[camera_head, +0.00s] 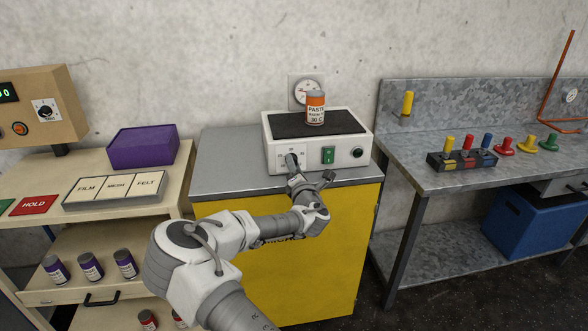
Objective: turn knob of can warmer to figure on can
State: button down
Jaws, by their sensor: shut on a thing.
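The can warmer (266,140) is a white box with a dark top plate, standing on a grey-topped yellow cabinet. An orange and white can (316,117) stands upright on its plate, with a label reading "PASTE" and "30 C". My gripper (293,165) is at the left of the warmer's front panel, shut on the knob (291,158). The gripper hides part of the knob, and its pointer is too small to read. Figures are printed around the knob. A green switch (328,155) and a round black part (357,153) are to the right on the panel.
A purple box (142,147) and a tray labelled FILM, MESH, FELT (70,200) are on the left bench. A metal bench (420,180) with coloured pegs is at the right. A round gauge (303,90) is on the wall behind the warmer.

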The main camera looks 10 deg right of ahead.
jog(key=m+b, duration=0.2)
jog(key=m, duration=0.2)
jog(key=shift+f+m, duration=0.15)
jog(key=shift+m, duration=0.25)
jog(key=m+b, duration=0.2)
jog(key=m, duration=0.2)
jog(key=shift+b, duration=0.35)
jog(key=m+b, duration=0.3)
jog(key=m, duration=0.1)
jog(key=shift+f+h+b, duration=0.1)
jog(key=shift+h+b, duration=0.25)
jog(key=shift+h, duration=0.05)
jog(key=shift+a+m+b, duration=0.1)
jog(key=shift+m+b, duration=1.55)
jog(key=shift+m, duration=0.55)
jog(key=c, duration=0.5)
grip_release()
